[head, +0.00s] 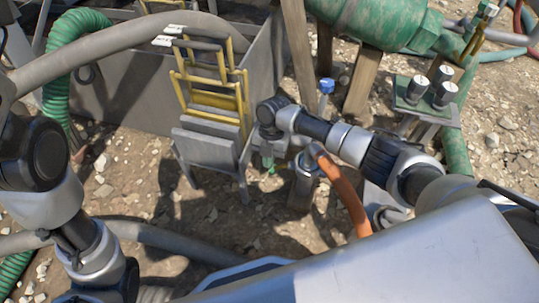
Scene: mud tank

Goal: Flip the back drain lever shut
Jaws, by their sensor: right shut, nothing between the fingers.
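A grey mud tank (130,92) stands at the upper left. A blue-topped valve handle (326,87) sticks up beside a wooden post, right of the tank; I cannot tell whether it is the back drain lever. My right gripper (270,152) points down below my dark wrist joint, beside the tank's right end. It is shut with nothing in it. It is small and partly lost against the metalwork behind, so I cannot tell whether it touches anything. My left arm shows at the left edge, but its gripper is out of view.
An orange hose (345,190) runs below my right forearm. A thick grey hose (115,45) arches over the left. A green pump (375,20) stands behind. Stony ground lies right.

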